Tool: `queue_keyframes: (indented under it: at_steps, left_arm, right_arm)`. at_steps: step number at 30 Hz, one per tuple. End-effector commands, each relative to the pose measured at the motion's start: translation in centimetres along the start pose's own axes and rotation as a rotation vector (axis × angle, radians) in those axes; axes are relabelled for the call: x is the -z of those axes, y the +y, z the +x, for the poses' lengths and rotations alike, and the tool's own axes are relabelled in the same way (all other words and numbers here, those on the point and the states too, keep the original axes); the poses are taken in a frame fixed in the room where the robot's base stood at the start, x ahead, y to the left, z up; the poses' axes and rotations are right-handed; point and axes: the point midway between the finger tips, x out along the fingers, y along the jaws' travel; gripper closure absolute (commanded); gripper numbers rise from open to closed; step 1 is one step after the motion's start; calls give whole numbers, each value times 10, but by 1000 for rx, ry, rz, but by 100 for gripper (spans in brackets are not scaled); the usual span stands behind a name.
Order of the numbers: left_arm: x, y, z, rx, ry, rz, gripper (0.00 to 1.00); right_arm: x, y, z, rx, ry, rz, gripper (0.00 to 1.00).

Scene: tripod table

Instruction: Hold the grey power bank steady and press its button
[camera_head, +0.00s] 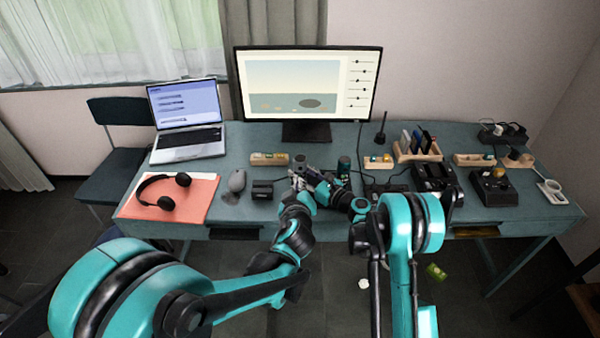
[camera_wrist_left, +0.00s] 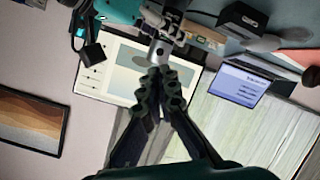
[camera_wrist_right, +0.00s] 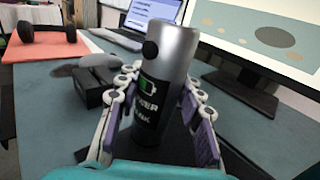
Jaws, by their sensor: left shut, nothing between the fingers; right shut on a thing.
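The grey power bank (camera_wrist_right: 165,85) is an upright cylinder with a black label and battery picture. Its round black button (camera_wrist_right: 150,50) shows high on its side in the right wrist view. My right gripper (camera_wrist_right: 160,105) is shut around it, one finger on each side. In the left wrist view the power bank (camera_wrist_left: 159,50) lies just beyond the fingertips of my left gripper (camera_wrist_left: 157,74), which is shut and empty. Whether those tips touch it I cannot tell. In the head view the power bank (camera_head: 300,161) is small and partly hidden by the grippers.
On the desk (camera_head: 230,209) a small black box (camera_head: 262,190) and a grey mouse (camera_head: 237,181) sit left of the grippers. A monitor (camera_head: 307,82) stands behind. Headphones (camera_head: 165,190) lie on an orange mat, and wooden holders (camera_head: 417,150) stand right.

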Motion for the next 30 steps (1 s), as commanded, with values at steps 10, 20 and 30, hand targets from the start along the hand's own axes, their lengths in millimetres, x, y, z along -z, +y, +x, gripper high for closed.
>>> queue_keyframes:
  at_steps: [10, 20, 30]
  left_arm:
    - [0, 0, 0, 0, 0, 0, 100]
    - [-1, -4, 1, 9, -14, -20, 100]
    - [-26, -40, 9, 86, -240, -355, 100]
  right_arm:
    - [0, 0, 0, 1, 0, 0, 100]
    - [0, 0, 0, 1, 0, 0, 100]
    - [0, 0, 0, 1, 0, 0, 100]
